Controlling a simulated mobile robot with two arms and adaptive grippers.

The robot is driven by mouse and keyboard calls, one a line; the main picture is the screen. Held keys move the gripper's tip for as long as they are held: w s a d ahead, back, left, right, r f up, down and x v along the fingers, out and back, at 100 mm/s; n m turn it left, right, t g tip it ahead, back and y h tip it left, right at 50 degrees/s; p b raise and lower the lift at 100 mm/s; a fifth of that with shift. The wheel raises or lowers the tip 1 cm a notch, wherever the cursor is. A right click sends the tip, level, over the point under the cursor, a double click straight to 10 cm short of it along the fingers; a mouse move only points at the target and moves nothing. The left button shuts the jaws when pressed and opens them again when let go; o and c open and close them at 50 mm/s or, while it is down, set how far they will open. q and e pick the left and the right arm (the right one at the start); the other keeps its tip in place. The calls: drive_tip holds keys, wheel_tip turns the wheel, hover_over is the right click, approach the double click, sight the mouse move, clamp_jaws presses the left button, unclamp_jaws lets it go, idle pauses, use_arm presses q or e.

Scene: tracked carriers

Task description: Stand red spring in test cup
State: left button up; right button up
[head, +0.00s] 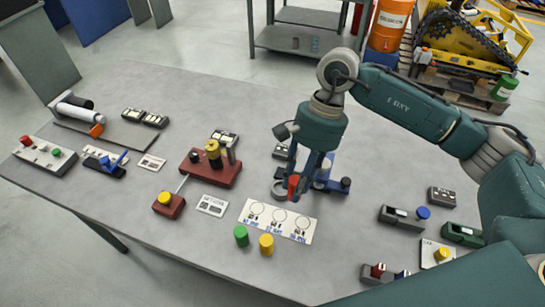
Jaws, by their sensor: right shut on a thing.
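My right gripper (292,192) reaches down over the middle of the table. It is shut on the red spring (293,184), a small red piece partly covered by the fingers. A grey round rim, which looks like the test cup (279,189), shows just left of the red spring, at the front of a blue device (324,172). The gripper hides part of this device. The red spring is beside or over the rim; I cannot tell whether it touches it. A green spring (241,236) and a yellow spring (266,244) stand in front. My left gripper is out of view.
A white card with three circles (277,221) lies in front of the gripper. A dark red fixture (211,168) stands to the left, and a black-and-blue box (404,217) to the right.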

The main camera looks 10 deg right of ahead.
drive_tip(key=shift+w+a+f+m+t+h, duration=0.2)
drive_tip(key=shift+w+f+m+t, duration=0.85)
drive_tip(key=shift+m, duration=1.4)
drive_tip(key=shift+w+a+f+m+t+h, duration=0.15)
drive_tip(key=shift+w+f+m+t, duration=0.4)
drive_tip(key=shift+w+m, duration=1.5)
drive_tip(key=shift+w+a+f+m+t+h, duration=0.2)
drive_tip(key=shift+w+f+m+t, duration=0.6)
drive_tip(key=shift+m, duration=2.1)
drive_tip(key=shift+f, duration=0.3)
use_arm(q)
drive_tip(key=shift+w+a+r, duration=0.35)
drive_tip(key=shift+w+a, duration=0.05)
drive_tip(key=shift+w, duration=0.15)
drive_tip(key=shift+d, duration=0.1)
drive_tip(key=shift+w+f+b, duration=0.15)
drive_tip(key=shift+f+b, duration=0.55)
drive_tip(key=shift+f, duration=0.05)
use_arm(e)
drive_tip(key=shift+f, duration=0.3)
